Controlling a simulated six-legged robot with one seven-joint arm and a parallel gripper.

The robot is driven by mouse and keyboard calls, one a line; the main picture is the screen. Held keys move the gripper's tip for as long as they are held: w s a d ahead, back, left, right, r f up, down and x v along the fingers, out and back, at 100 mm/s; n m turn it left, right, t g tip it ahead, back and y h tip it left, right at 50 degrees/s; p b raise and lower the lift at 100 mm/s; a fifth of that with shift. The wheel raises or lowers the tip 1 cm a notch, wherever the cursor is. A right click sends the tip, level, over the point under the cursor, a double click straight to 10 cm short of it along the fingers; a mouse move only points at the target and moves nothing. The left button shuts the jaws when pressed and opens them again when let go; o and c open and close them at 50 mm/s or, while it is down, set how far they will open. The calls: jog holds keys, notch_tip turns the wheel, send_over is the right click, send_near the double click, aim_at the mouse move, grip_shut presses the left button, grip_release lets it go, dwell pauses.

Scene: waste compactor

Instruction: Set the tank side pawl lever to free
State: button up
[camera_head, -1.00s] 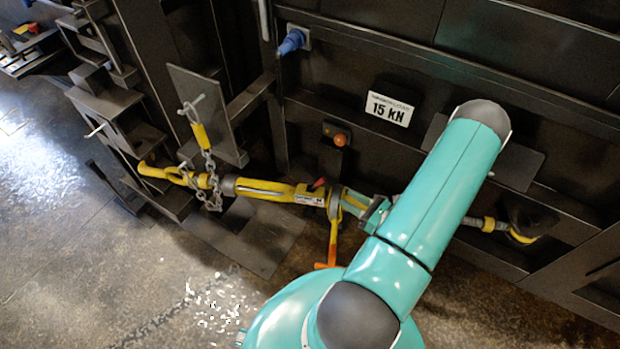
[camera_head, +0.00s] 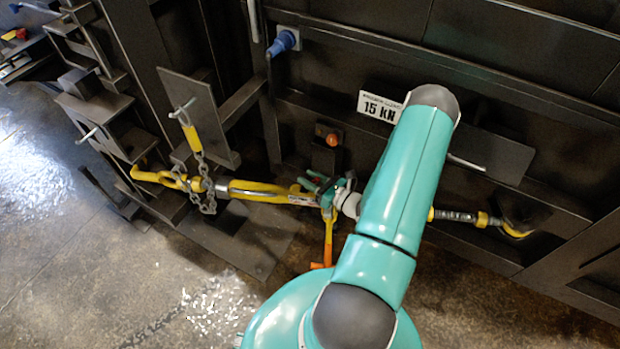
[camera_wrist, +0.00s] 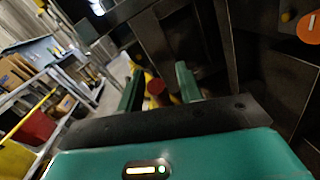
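A yellow ratchet tensioner (camera_head: 265,191) lies along the dark wall, with a hook at each end. An orange-tipped yellow handle (camera_head: 328,240) hangs from its middle. A small red lever (camera_wrist: 156,87) shows between my gripper's two green fingers in the wrist view; I take it to be the pawl lever. My gripper (camera_head: 320,188) is at the middle of the tensioner, its fingers spread on either side of the lever. The gripper is open, and I cannot tell whether a finger touches the lever. In the head view the gripper hides the lever.
A chain (camera_head: 204,180) hangs over the tensioner's left part from a plate (camera_head: 198,115). An orange knob (camera_head: 333,139) sits on the wall just above my gripper. A "15 kN" sign (camera_head: 378,107) is on the wall. The floor at lower left is clear.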

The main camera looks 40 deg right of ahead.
jog(key=shift+w, duration=0.1)
grip_shut()
jog(key=shift+w+a, duration=0.1)
dwell(0.3)
jog(key=shift+w+a+r+n+g+h, duration=0.1)
jog(key=shift+w+a+n+g+h, duration=0.15)
jog(key=shift+g, duration=0.35)
jog(key=shift+w+a+r+n+g+h, duration=0.15)
jog(key=shift+w+n+g, duration=0.1)
jog(key=shift+g, duration=0.35)
jog(key=shift+w+a+f+n+g+h, duration=0.1)
jog(key=shift+w+a+n+g+h, duration=0.15)
jog(key=shift+g, duration=0.35)
jog(key=shift+w+a+f+n+g+h, duration=0.15)
jog(key=shift+w+n+g+h, duration=0.15)
jog(key=shift+g, duration=0.3)
jog(key=shift+w+a+g+h, duration=0.15)
jog(key=shift+w+g+h, duration=0.1)
jog(key=shift+g, duration=0.25)
